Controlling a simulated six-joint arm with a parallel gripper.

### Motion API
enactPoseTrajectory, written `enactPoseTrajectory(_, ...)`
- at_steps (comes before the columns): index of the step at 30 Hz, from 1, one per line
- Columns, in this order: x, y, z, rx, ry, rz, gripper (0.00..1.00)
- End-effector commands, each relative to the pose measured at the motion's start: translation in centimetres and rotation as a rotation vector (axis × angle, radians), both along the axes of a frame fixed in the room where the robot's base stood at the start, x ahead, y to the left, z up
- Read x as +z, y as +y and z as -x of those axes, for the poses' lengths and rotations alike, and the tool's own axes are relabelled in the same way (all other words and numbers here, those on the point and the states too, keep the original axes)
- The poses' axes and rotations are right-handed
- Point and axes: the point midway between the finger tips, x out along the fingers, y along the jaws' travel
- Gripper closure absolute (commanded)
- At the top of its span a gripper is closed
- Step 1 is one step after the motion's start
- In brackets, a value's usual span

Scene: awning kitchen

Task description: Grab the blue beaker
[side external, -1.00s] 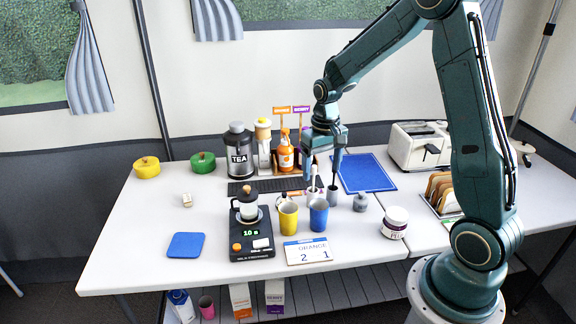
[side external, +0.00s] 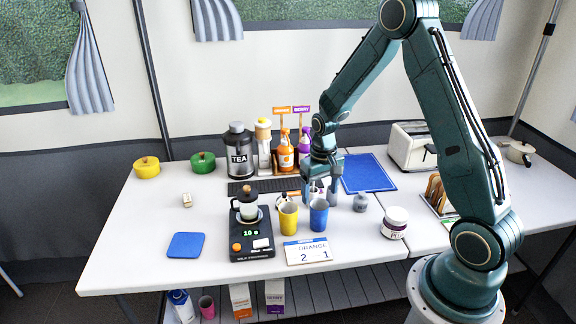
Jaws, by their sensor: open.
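The blue beaker (side external: 318,217) stands upright on the white table, just right of a yellow beaker (side external: 288,218). My gripper (side external: 320,196) points down with its fingers spread, low over the table. In the picture its fingertips are just above and behind the blue beaker's rim. I see nothing held between the fingers. The fingers partly hide the small grey and white items behind the beaker. I cannot tell whether a finger touches any of them.
A black scale (side external: 252,243) with a small pot stands left of the beakers. A grey weight (side external: 360,203) and a white jar (side external: 394,223) are at the right. The table's front left is mostly clear.

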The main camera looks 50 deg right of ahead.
Motion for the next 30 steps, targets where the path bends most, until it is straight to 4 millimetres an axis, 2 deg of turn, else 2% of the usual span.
enactPoseTrajectory(3,-0.9,0.0,0.0,0.0,0.001,0.0,0.24)
enactPoseTrajectory(14,-1.4,0.0,0.1,0.0,0.001,0.0,0.24)
enactPoseTrajectory(24,-4.8,0.1,0.2,0.0,0.003,-0.001,0.24)
enactPoseTrajectory(30,-6.1,0.1,0.2,0.001,0.0,-0.001,0.24)
